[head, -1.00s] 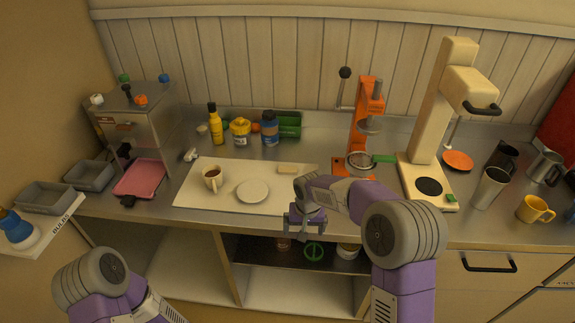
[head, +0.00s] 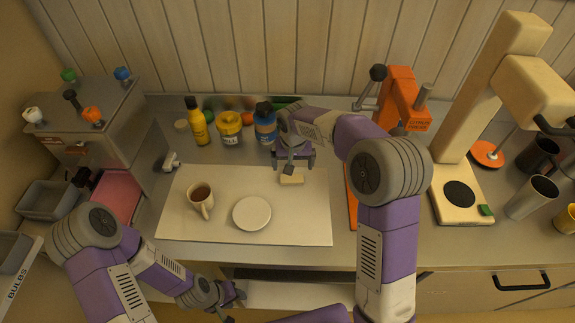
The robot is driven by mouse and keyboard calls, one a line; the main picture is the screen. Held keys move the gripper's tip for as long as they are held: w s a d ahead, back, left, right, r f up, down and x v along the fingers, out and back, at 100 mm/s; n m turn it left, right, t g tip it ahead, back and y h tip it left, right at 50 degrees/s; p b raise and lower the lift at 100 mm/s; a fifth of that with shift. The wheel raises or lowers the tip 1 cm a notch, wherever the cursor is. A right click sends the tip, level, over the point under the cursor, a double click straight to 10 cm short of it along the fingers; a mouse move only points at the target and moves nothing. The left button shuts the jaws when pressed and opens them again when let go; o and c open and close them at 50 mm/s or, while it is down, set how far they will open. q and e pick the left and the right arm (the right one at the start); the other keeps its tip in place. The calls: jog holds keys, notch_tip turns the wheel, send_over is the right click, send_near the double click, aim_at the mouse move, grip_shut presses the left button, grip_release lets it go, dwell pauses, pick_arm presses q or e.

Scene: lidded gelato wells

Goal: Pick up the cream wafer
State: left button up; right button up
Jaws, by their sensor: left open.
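The cream wafer (head: 291,180) is a small pale block lying at the back right of the white board (head: 300,225). My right gripper (head: 297,166) is just above and behind the wafer, pointing down. Its fingers are small and partly hidden by its own body, so their spacing is unclear. The wafer lies on the board, and I cannot tell if the gripper touches it. My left gripper (head: 232,299) is open and empty, low in front of the counter's front edge, far from the wafer.
A mug of dark drink (head: 200,198) and a round white plate (head: 252,214) share the board. A yellow bottle (head: 196,122), a yellow-lidded jar (head: 230,128) and a blue bottle (head: 265,124) stand behind. An orange press (head: 399,100) and a cream machine (head: 459,188) stand to the right.

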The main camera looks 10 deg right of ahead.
aim_at(292, 178)
jog(key=shift+s+f, duration=0.2)
jog(key=shift+f, duration=0.8)
jog(key=f, duration=0.3)
jog(key=w+f+b, duration=0.1)
jog(key=f, duration=0.1)
jog(key=shift+s, duration=0.1)
jog(key=shift+c, duration=0.5)
jog(key=c, duration=0.8)
